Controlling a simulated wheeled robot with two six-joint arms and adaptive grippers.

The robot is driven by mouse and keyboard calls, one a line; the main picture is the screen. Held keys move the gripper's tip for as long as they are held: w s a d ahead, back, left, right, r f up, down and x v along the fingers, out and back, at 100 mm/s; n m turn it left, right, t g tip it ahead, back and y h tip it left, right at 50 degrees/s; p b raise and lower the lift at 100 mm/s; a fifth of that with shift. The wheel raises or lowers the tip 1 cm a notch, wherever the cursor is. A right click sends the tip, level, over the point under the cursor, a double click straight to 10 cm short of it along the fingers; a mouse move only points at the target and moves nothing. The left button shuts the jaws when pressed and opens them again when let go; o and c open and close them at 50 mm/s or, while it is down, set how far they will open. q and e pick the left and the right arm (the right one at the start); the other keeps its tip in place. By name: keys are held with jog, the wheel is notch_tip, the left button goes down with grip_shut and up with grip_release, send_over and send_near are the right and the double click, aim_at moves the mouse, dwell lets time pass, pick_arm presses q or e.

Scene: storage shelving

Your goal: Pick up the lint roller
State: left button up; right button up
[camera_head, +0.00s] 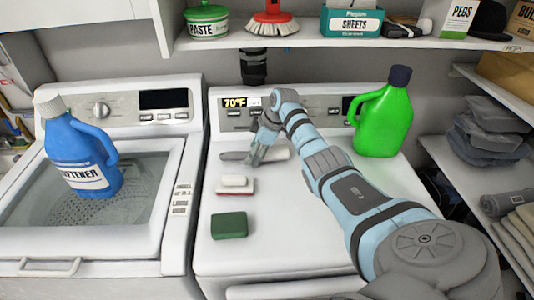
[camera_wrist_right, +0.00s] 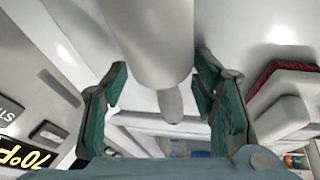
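The lint roller, a white cylinder (camera_head: 277,153) with a grey handle (camera_head: 233,156), lies on the white dryer top (camera_head: 300,215) near its control panel. My right gripper (camera_head: 257,155) is over the roller and partly hides it. In the right wrist view, the white roller (camera_wrist_right: 155,40) and its grey handle end (camera_wrist_right: 170,104) show between the two green-padded fingers of my right gripper (camera_wrist_right: 161,75). The fingers are open, one on each side, with a visible gap to the roller near the handle. My left gripper is not in view.
A red-and-white brush or block (camera_head: 235,185) and a green sponge (camera_head: 229,225) lie nearer on the dryer. A green bottle (camera_head: 382,120) stands at the back right. A blue softener bottle (camera_head: 78,152) stands on the washer at left. A loaded shelf (camera_head: 340,42) hangs above.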

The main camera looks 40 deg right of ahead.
jog(key=shift+a, duration=0.1)
jog(key=c, duration=0.8)
notch_tip(320, 180, up, 10)
jog(key=shift+r, duration=0.1)
jog(key=shift+c, duration=0.2)
